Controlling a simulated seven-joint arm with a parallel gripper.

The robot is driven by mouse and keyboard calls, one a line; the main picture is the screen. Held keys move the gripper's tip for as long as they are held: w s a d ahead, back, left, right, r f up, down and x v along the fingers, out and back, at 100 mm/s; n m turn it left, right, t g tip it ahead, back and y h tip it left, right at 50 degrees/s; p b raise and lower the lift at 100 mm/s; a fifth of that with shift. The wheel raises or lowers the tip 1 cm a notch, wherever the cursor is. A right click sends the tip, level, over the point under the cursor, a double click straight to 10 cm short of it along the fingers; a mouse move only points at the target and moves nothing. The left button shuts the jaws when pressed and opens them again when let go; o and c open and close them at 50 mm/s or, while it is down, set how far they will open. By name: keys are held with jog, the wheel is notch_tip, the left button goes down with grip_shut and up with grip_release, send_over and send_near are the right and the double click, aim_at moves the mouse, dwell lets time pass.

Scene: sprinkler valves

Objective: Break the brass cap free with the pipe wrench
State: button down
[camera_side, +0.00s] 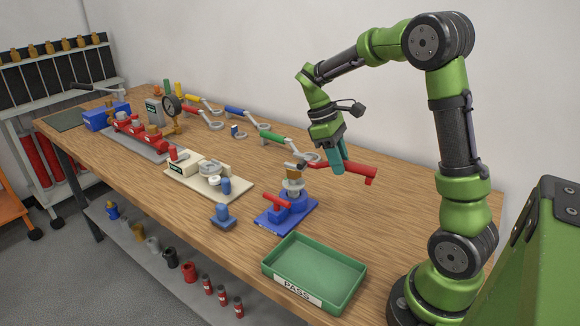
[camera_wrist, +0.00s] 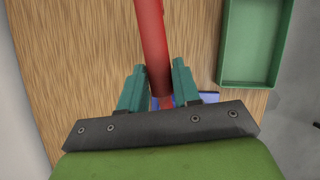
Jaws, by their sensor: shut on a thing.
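My gripper (camera_side: 338,160) has teal fingers, shut on the red handle of the pipe wrench (camera_side: 358,170). The wrench is held above the table, roughly level. The handle also shows between the fingers (camera_wrist: 160,80) in the wrist view, as a red bar (camera_wrist: 152,35). The wrench's left end lies close to the brass cap (camera_side: 292,172), on top of a pale metal valve body (camera_side: 292,186). I cannot tell whether the jaws touch the cap. The body stands upright at a blue vise (camera_side: 285,212) with a red handle. In the wrist view the cap is hidden.
A green PASS tray (camera_side: 312,272) sits at the table's front right; it also shows in the wrist view (camera_wrist: 227,45). A blue part (camera_side: 223,216) and a cream fixture (camera_side: 207,181) stand left of the vise. Several ring-ended tools lie along the back. Right of the wrench the table is clear.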

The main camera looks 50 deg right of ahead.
jog(key=shift+s+a+m+y, duration=0.15)
jog(key=shift+a+m+y, duration=0.15)
jog(key=shift+a+m, duration=0.5)
jog(key=a+m+y, duration=0.1)
jog(key=a+m, duration=0.2)
jog(key=shift+a, duration=0.2)
jog(key=shift+w+a, duration=0.1)
jog(key=shift+w, duration=0.1)
jog(key=a+m, duration=0.1)
jog(key=m, duration=0.1)
jog(key=w+a+m+y, duration=0.1)
jog(key=a, duration=0.1)
jog(key=shift+w+a+m+t+y, duration=0.1)
jog(key=shift+w+m+t+y, duration=0.05)
jog(key=shift+m+t+y, duration=0.2)
